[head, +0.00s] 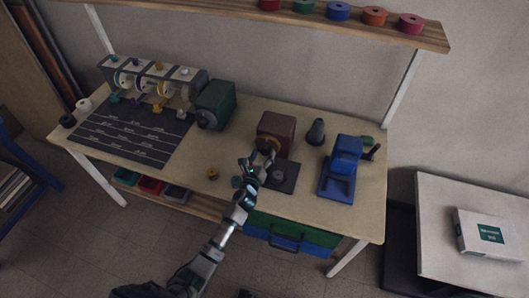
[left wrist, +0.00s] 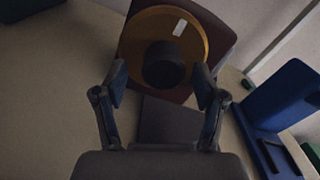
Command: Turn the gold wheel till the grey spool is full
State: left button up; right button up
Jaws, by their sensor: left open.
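The gold wheel (left wrist: 140,35) is a round disc with a dark round knob (left wrist: 164,65) at its middle, on the face of a brown box (head: 277,130). In the head view the wheel is mostly hidden by my left gripper (head: 251,161). In the left wrist view my left gripper (left wrist: 160,80) is open, a finger on either side of the knob; I cannot tell whether they touch it. My right gripper is out of view.
A blue device (head: 342,168) and a dark cone (head: 316,132) stand right of the box. A dark green box (head: 215,103) and a rack of coloured spools (head: 152,78) stand left.

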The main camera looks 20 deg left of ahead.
pick_arm(q)
jog(key=shift+w+d, duration=0.1)
jog(key=shift+w, duration=0.65)
jog(key=shift+w+d, duration=0.1)
jog(key=shift+d, duration=0.05)
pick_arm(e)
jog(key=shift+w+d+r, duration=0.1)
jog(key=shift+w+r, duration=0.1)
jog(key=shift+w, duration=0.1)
pick_arm(q)
jog(key=c, duration=1.1)
jog(key=shift+c, duration=0.2)
